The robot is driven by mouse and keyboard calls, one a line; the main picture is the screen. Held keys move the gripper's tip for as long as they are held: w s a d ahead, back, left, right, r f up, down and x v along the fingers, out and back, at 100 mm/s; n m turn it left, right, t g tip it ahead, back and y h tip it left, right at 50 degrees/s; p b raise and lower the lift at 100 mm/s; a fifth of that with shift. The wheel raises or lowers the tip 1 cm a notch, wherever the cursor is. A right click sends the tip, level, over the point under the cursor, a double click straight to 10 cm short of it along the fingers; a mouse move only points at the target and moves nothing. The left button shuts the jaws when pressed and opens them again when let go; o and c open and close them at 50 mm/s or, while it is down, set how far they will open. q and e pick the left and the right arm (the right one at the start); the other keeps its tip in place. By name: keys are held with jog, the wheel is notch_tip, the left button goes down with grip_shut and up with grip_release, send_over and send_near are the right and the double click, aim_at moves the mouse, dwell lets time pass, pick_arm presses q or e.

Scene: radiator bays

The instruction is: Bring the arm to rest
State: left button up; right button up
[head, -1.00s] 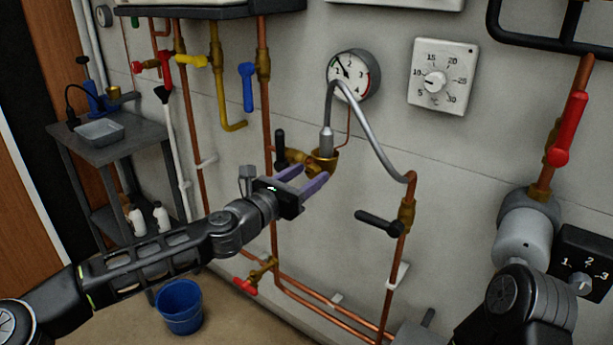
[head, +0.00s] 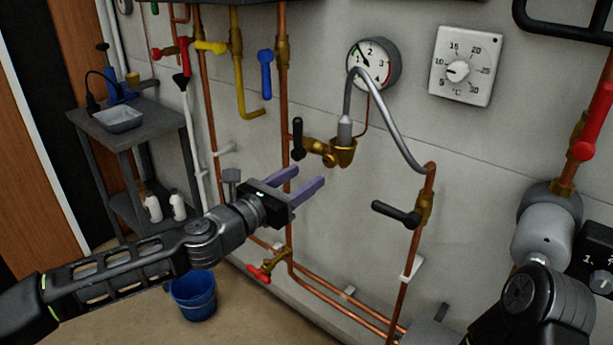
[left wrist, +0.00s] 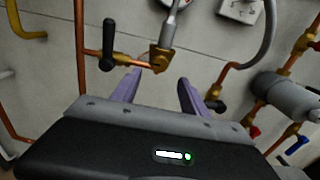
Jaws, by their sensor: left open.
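My left gripper (head: 304,184) is open and empty, with two purple fingers. In the head view it is below and to the left of a brass fitting (head: 343,152) with a grey hose end seated in its top. In the left wrist view the open fingers (left wrist: 160,90) point toward the brass fitting (left wrist: 160,58), with a visible gap. A black lever (head: 297,138) stands upright on the brass valve beside the fitting. Part of my right arm (head: 545,300) shows at lower right, but its gripper is out of view.
A copper pipe (head: 284,110) runs behind my left gripper. A black-handled valve (head: 396,214) sticks out to its right. A round gauge (head: 373,64) and a thermostat dial (head: 466,66) are on the wall. A blue bucket (head: 194,296) and a grey trolley (head: 140,130) are at left.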

pick_arm(q)
jog(key=s+d+f+m+g+y+p, duration=0.15)
jog(key=s+f+m, duration=0.35)
jog(key=f, duration=0.5)
jog(key=s+d+f+m+g, duration=0.3)
jog(key=f+m, duration=0.4)
jog(key=f, duration=0.2)
jog(key=s+d+f+m+g+p, duration=0.1)
jog(key=s+d+f+m+g, duration=0.2)
jog(key=f+m, duration=0.5)
jog(key=s+a+f+m+g+y+p, duration=0.2)
jog(key=s+f, duration=0.6)
jog(key=s, duration=0.4)
jog(key=s+a+f+m+g+y+p, duration=0.2)
jog(key=s+a+f, duration=0.5)
jog(key=s, duration=0.5)
notch_tip(320, 180, down, 2)
jog(key=m+g+y, duration=0.1)
jog(key=m+g, duration=0.1)
jog(key=m, duration=0.1)
jog(key=shift+s+a+f, duration=0.2)
jog(key=shift+s, duration=0.05)
